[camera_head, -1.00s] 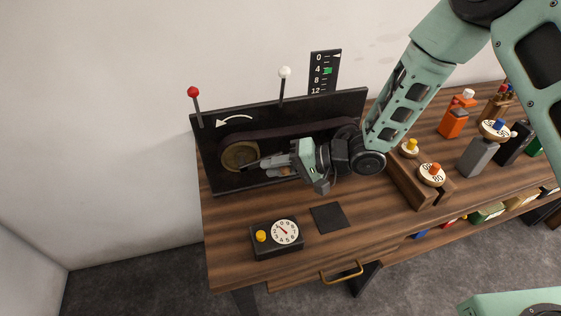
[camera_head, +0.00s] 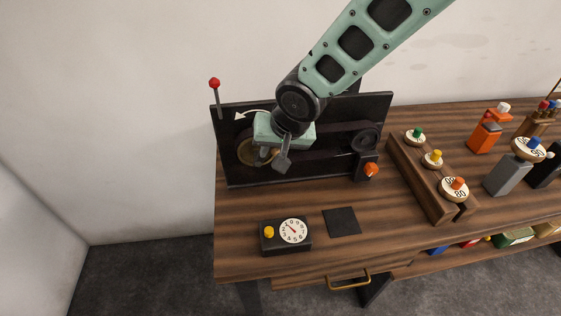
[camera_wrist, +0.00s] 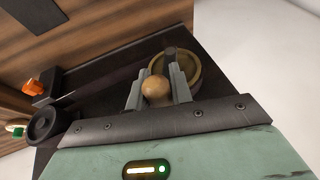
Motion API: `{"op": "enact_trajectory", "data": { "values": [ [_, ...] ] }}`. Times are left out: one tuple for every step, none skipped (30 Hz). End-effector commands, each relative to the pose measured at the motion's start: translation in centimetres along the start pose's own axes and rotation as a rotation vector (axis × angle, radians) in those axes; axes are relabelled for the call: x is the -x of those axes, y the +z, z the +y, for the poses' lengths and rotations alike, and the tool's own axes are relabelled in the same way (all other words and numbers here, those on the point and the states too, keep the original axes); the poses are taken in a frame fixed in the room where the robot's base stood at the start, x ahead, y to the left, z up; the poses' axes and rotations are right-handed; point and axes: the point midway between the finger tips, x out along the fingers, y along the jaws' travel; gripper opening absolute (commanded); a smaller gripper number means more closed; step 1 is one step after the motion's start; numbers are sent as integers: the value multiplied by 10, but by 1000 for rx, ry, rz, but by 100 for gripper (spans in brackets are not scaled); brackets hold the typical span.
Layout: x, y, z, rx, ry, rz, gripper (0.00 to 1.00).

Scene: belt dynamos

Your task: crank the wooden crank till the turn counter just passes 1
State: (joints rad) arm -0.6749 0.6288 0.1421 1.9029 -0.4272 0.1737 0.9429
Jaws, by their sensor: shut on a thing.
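The wooden crank's round knob (camera_wrist: 158,88) sits between the two fingers of my gripper (camera_wrist: 157,79) in the wrist view. The fingers are shut on it. The brass wheel (camera_wrist: 190,80) of the crank is just beyond the fingers; in the head view its left part (camera_head: 245,152) shows on the black panel, the rest covered by my gripper. A dial (camera_head: 293,231) with numbers and a red hand is on a small black box in front; I cannot tell if it is the turn counter. The 0-to-12 scale is hidden behind my arm.
The black panel (camera_head: 235,172) carries a belt, a dark pulley (camera_head: 365,140) and a red-knobbed lever (camera_head: 215,84). An orange knob (camera_head: 371,170) stands by its right end. A wooden block (camera_head: 410,172) with several knobbed discs is farther right. A dark pad (camera_head: 342,222) lies in front.

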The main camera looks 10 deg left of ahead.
Motion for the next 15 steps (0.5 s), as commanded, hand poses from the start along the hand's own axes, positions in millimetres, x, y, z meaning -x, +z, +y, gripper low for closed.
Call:
{"op": "enact_trajectory", "data": {
  "values": [
    [-6, 3, -7, 25, 33, 6, 0],
    [-6, 3, -9, 36, 58, 6, 0],
    [-5, 2, -11, 49, 93, 6, 0],
    [-5, 2, -13, 59, 118, 5, 0],
    [-5, 2, -15, 69, 144, 5, 0],
    [-4, 2, -17, 83, 178, 5, 0],
    [-4, 2, -19, 94, 204, 4, 0],
    [-4, 2, -21, 104, 230, 5, 0],
    [-4, 1, -24, 118, 265, 5, 0],
    [-3, 2, -26, 129, 292, 4, 0],
    [-3, 1, -28, 139, 319, 4, 0],
    [-3, 1, -30, 154, 355, 4, 0],
    [-3, 1, -32, 165, 382, 4, 0],
    [-3, 2, -34, 176, 408, 3, 0],
    [-4, 1, -36, 189, 444, 4, 0]
  ]
}}
